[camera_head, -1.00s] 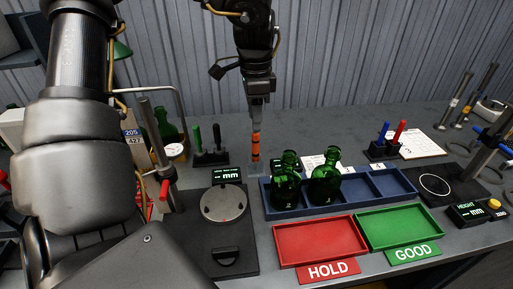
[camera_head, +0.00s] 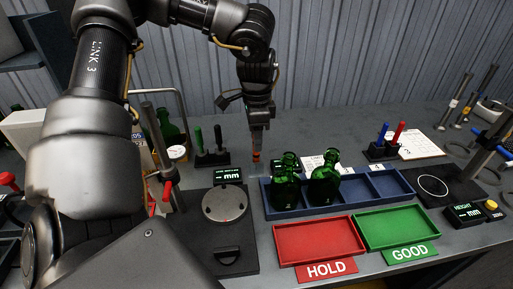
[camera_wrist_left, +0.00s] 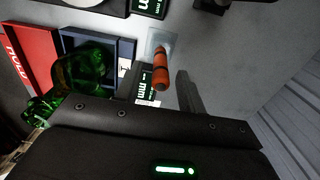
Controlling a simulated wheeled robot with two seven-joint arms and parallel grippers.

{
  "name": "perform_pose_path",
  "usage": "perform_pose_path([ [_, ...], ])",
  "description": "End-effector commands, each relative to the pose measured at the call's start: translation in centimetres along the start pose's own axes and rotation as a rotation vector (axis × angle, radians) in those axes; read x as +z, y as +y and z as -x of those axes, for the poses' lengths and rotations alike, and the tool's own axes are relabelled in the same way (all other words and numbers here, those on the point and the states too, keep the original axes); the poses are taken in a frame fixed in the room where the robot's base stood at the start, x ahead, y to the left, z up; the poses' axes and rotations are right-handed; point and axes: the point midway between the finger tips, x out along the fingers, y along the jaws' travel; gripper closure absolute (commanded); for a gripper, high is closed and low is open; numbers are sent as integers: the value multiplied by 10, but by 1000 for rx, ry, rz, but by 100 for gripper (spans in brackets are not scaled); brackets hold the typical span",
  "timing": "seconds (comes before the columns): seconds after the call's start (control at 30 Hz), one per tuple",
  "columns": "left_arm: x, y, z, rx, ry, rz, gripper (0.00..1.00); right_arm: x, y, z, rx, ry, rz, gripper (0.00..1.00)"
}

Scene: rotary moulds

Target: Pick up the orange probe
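The orange probe (camera_head: 256,157) stands upright behind the blue tray, and only its lower part shows below my left gripper (camera_head: 257,141) in the head view. In the left wrist view the orange probe (camera_wrist_left: 160,80), with dark bands, stands on a pale base plate (camera_wrist_left: 160,42). My left gripper's fingers (camera_wrist_left: 163,91) lie on either side of it, with a gap visible on both sides, so it looks open and not clamped. My right gripper does not show.
Two green bottles (camera_head: 324,186) stand in the blue tray (camera_head: 398,184) close to the probe. A red HOLD tray (camera_head: 318,239) and a green GOOD tray (camera_head: 398,228) lie in front. A round turntable (camera_head: 225,204) and a stand with green and black pens (camera_head: 212,158) are to the left.

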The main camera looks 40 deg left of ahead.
Motion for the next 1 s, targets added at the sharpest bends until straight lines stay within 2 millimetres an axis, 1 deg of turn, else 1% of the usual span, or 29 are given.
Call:
perform_pose_path([
  [0.03, 0, 0, 0, 0, 0, 0, 68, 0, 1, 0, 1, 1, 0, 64],
  [0.2, 0, 0, 0, 0, 0, 0, 90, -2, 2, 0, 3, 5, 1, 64],
  [0.27, 0, 0, 0, 0, 0, 0, 98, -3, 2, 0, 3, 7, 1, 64],
  [0.3, 0, 0, 0, 0, 0, 0, 100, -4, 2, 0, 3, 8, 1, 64],
  [0.57, 0, 0, 2, 0, 0, 0, 100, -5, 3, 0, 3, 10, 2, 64],
  [0.73, -1, 0, 12, -2, 1, 0, 100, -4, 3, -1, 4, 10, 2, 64],
  [0.87, -1, 0, 32, -4, 4, 0, 100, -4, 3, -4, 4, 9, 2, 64],
  [0.97, -1, -1, 54, -5, 3, 1, 100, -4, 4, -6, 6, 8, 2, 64],
  [1.0, -1, 0, 65, -6, 5, 1, 100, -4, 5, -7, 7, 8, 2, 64],
])
